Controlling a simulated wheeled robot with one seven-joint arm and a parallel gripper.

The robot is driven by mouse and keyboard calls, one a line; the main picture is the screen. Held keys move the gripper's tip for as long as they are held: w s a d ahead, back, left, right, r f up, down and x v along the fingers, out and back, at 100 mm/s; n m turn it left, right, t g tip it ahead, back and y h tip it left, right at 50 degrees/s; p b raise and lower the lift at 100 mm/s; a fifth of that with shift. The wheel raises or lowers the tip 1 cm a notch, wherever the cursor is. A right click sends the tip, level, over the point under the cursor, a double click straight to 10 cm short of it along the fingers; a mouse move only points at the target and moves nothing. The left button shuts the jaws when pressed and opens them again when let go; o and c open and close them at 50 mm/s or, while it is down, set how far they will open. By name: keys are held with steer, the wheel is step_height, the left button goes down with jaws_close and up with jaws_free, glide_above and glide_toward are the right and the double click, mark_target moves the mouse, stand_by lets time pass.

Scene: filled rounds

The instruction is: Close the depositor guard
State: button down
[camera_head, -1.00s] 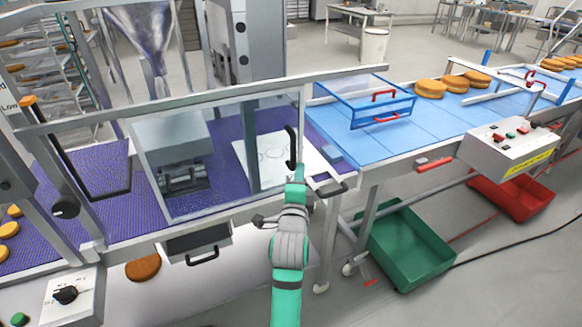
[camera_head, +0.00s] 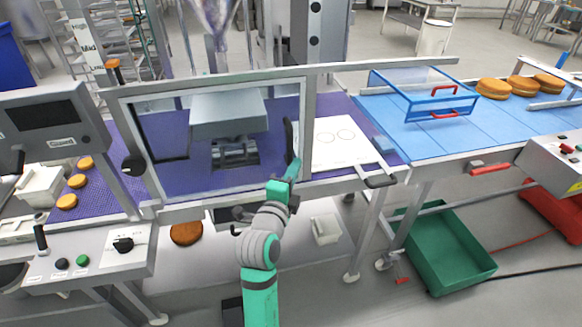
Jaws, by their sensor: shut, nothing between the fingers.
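The depositor guard (camera_head: 172,190) is a clear panel in a grey metal frame under a long rail. It stands in front of the depositor head (camera_head: 228,115) and its nozzle block. Its left edge is beside the slanted grey post with a black knob (camera_head: 133,165); I cannot tell whether they touch. A black upright handle (camera_head: 290,143) is on its right edge. My gripper (camera_head: 289,172) is shut with nothing in it, at the lower part of the handle. Whether it touches the handle is unclear.
A white plate with printed circles (camera_head: 345,140) lies right of the guard. A blue framed cover (camera_head: 420,95) stands over the blue belt. A control box (camera_head: 100,250) is at lower left. A green crate (camera_head: 450,250) is on the floor at right.

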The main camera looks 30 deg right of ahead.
steer(key=shift+w+a, duration=0.2)
steer(key=shift+a, duration=0.1)
steer(key=s+d, duration=0.3)
steer(key=d, duration=0.2)
steer(key=v, duration=1)
steer(key=s+a+f+n+t+y, duration=0.2)
steer(key=s+a+f+n+y, duration=0.25)
steer(key=a+f+n, duration=0.45)
steer(key=s+a+f+n+t+y, duration=0.2)
steer(key=s+a+f+n+y, duration=0.25)
steer(key=a+f+n, duration=0.45)
steer(key=s+a+f+n+y, duration=0.2)
steer(key=s+a+n, duration=0.3)
steer(key=s, duration=0.5)
steer(key=s+a+f+n+y, duration=0.2)
steer(key=s+a+n, duration=0.2)
steer(key=s, duration=0.7)
steer(key=shift+s+a+n+y, duration=0.3)
steer(key=shift+a+n, duration=0.1)
steer(key=shift+a, duration=0.7)
